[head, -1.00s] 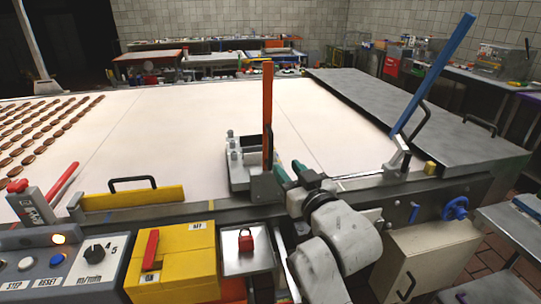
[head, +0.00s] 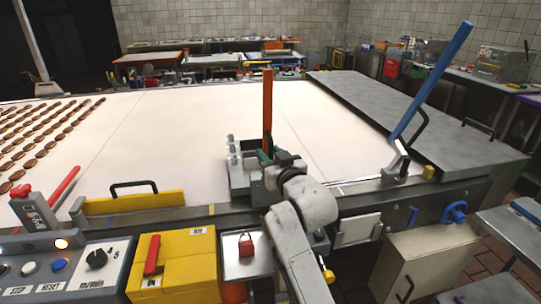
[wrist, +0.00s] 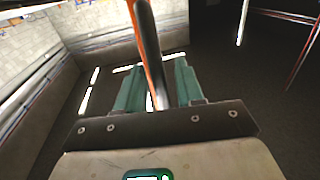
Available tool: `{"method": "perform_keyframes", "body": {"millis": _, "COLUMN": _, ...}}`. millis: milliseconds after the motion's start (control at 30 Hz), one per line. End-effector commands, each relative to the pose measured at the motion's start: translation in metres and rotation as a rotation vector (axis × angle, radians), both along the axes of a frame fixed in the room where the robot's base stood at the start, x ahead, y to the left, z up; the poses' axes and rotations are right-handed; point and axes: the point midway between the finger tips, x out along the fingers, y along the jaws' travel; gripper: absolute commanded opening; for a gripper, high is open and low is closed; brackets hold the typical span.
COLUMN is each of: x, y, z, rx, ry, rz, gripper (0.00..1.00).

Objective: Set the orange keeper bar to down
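The orange keeper bar (head: 267,105) stands upright in the head view, rising from a grey metal bracket at the front edge of the white belt. My gripper (head: 268,157) is at the lower part of the bar, and my wrist hides the bar's foot. In the wrist view, the orange bar (wrist: 157,72) with its black handle runs between my green fingers (wrist: 158,88). The fingers stand apart on either side, with a gap showing beside the bar, so the gripper looks open around it. Contact cannot be made out.
A blue bar (head: 432,85) leans at the right by a grey metal cover (head: 400,110). A yellow guard (head: 134,200) with a black handle lies at the front left. A control panel (head: 60,265), yellow box (head: 172,262) and red padlock (head: 246,247) are in front. The belt's middle is clear.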

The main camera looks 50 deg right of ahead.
Motion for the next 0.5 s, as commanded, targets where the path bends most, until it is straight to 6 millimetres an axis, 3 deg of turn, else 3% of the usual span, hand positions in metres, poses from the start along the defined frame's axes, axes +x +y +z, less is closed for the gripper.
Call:
{"method": "perform_keyframes", "body": {"millis": 100, "x": -0.0002, "y": 0.0001, "z": -0.0001, "rx": 0.000, "ry": 0.000, "rz": 0.000, "gripper": 0.36}}
{"method": "perform_keyframes", "body": {"millis": 500, "x": -0.0004, "y": 0.0002, "z": -0.0001, "rx": 0.000, "ry": 0.000, "rz": 0.000, "gripper": 0.00}}
